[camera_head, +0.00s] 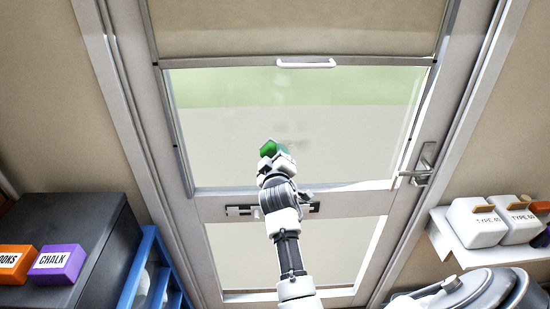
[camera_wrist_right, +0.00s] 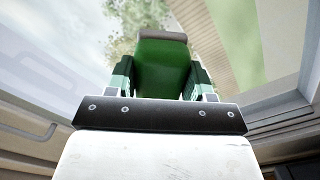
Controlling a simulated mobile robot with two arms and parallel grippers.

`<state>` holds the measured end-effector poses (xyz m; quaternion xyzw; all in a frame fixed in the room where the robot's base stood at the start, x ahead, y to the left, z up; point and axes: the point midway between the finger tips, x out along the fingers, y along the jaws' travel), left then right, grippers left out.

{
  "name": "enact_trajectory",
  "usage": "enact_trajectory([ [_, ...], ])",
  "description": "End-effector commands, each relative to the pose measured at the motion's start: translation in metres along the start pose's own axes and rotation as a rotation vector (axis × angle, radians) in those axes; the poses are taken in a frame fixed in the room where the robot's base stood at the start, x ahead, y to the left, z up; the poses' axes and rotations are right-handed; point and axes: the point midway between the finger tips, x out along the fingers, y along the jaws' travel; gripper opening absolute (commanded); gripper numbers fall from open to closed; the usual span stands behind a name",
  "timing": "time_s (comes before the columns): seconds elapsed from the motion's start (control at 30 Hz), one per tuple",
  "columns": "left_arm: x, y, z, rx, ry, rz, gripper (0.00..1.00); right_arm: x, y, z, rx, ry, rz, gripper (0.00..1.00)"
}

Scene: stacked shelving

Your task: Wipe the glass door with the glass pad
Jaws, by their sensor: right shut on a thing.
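The glass door (camera_head: 350,135) fills the middle of the head view, with a grey frame and a lower glass pane. My right gripper (camera_head: 268,158) is raised in front of the upper pane. It is shut on the green glass pad (camera_head: 269,147), which sits at its tip close to the glass. I cannot tell from the head view whether the pad touches the pane. In the right wrist view the green pad (camera_wrist_right: 165,68) sits between both fingers, with a grey far edge. A faint smudge shows on the glass just above the pad. My left gripper is out of view.
A door handle (camera_head: 422,165) sits at the right of the frame. A blind with a white pull (camera_head: 305,64) covers the door's top. A dark cabinet (camera_head: 75,215) with orange and purple boxes and a blue rack (camera_head: 155,270) stand left. A shelf (camera_head: 470,254) with white containers stands right.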

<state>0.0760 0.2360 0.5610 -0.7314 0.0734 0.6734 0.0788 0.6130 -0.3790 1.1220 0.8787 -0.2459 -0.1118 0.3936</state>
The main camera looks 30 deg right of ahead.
Motion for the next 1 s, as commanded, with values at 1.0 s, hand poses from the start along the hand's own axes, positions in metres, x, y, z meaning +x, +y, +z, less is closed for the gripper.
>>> enact_trajectory([
  [1.0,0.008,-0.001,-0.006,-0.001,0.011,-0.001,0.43,0.02,0.0,0.0,0.0,0.0,0.0,0.34],
])
